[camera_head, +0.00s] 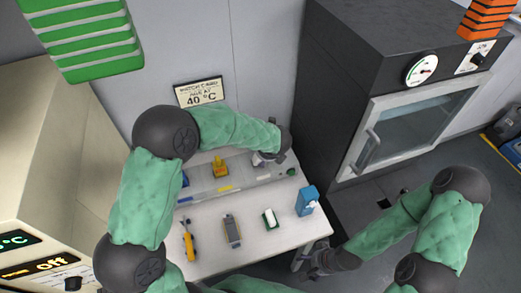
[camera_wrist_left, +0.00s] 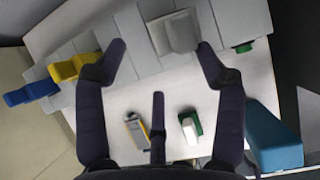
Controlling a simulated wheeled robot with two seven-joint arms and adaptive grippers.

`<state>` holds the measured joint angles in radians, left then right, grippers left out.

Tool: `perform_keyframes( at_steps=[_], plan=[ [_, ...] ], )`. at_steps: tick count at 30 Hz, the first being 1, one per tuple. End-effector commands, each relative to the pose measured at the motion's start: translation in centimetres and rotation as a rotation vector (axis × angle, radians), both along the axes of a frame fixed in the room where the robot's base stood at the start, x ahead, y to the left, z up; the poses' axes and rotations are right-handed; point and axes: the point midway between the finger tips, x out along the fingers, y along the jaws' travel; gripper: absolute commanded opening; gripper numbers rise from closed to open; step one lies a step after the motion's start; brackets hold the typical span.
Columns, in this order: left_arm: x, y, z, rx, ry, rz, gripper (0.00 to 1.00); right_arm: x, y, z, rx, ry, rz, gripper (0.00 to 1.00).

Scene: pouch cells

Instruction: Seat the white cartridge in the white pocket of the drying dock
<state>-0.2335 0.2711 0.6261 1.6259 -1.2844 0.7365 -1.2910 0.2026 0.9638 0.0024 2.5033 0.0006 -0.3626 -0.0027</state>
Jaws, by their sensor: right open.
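The drying dock (camera_head: 205,183) is a long grey strip along the back of the white table. A pale block that looks like the white cartridge (camera_wrist_left: 172,32) stands at the dock's right part; it also shows in the head view (camera_head: 261,158), partly hidden by my left gripper (camera_head: 268,157). In the left wrist view the fingers of my left gripper (camera_wrist_left: 160,47) are wide apart, one on each side of the block, with gaps. I cannot tell whether it sits fully in its pocket. My right gripper (camera_head: 317,266) is open and empty, low beside the table's right front.
A yellow cartridge (camera_head: 220,166) and a blue one (camera_wrist_left: 30,93) stand further left on the dock. On the table lie a yellow tool (camera_head: 189,241), a grey device (camera_head: 232,231), a green-and-white item (camera_head: 270,218) and a blue bottle (camera_head: 307,201). A dark oven (camera_head: 375,100) stands at right.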

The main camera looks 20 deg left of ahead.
Motion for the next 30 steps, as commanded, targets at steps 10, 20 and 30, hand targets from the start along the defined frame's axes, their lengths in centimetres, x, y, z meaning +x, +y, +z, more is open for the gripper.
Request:
perform_keyframes(
  at_steps=[10, 20, 30],
  plan=[
    [-1.5, -1.2, 4.3, 0.0, -0.011, -0.001, 0.69, 0.0, 0.0, 0.9, 0.0, 0.0, 0.0, 0.7],
    [-1.6, -1.2, 4.5, 0.001, -0.012, 0.0, 0.69, 0.0, 0.0, 0.9, 0.0, 0.0, 0.0, 0.7],
    [-1.5, -1.2, 4.6, 0.0, -0.013, -0.001, 0.69, 0.0, 0.0, 0.9, 0.0, 0.0, 0.0, 0.7]
  ],
)
